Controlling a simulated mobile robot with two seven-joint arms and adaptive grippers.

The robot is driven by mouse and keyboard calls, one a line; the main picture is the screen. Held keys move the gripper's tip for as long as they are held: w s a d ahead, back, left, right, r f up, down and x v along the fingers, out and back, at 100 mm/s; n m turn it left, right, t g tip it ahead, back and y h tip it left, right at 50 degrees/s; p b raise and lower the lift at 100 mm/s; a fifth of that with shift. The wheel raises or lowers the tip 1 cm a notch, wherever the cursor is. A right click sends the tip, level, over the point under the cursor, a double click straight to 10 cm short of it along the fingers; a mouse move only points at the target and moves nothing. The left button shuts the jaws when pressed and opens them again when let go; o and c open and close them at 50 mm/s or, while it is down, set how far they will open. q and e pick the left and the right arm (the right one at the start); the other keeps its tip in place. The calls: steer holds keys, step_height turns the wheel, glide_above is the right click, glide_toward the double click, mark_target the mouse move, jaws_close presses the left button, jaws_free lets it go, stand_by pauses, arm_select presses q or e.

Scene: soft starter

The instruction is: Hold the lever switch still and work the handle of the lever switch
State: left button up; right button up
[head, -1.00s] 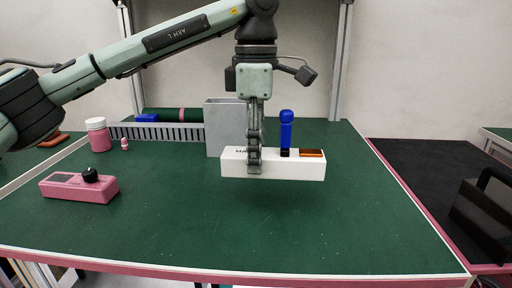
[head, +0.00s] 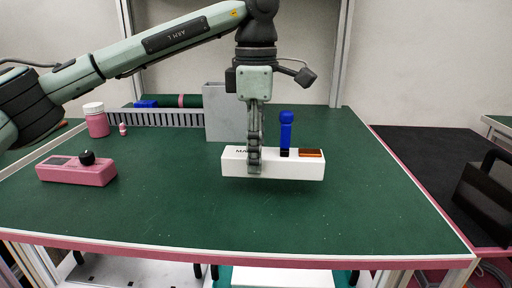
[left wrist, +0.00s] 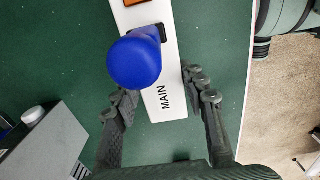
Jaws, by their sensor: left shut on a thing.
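The lever switch is a long white box (head: 290,169) on the green table in the head view, with a blue handle (head: 286,130) standing upright and an orange-brown patch to its right. In the left wrist view the white box (left wrist: 178,98) shows the word MAIN, and the round blue handle top (left wrist: 134,62) is seen from above. My left gripper (head: 254,168) points down at the left part of the box, its fingers on either side, shut on it. The fingers also show in the left wrist view (left wrist: 160,95). My right gripper is in neither view.
A grey bin (head: 226,112) stands behind the switch. A pink box with a black knob (head: 78,169) and a pink jar (head: 96,122) are on the left. A slotted grey rail (head: 155,131) lies at the back. The table's front and right are clear.

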arm_select(q)
steer(key=shift+f+b, duration=1.45)
steer(key=shift+f, duration=1)
steer(key=shift+r, duration=0.1)
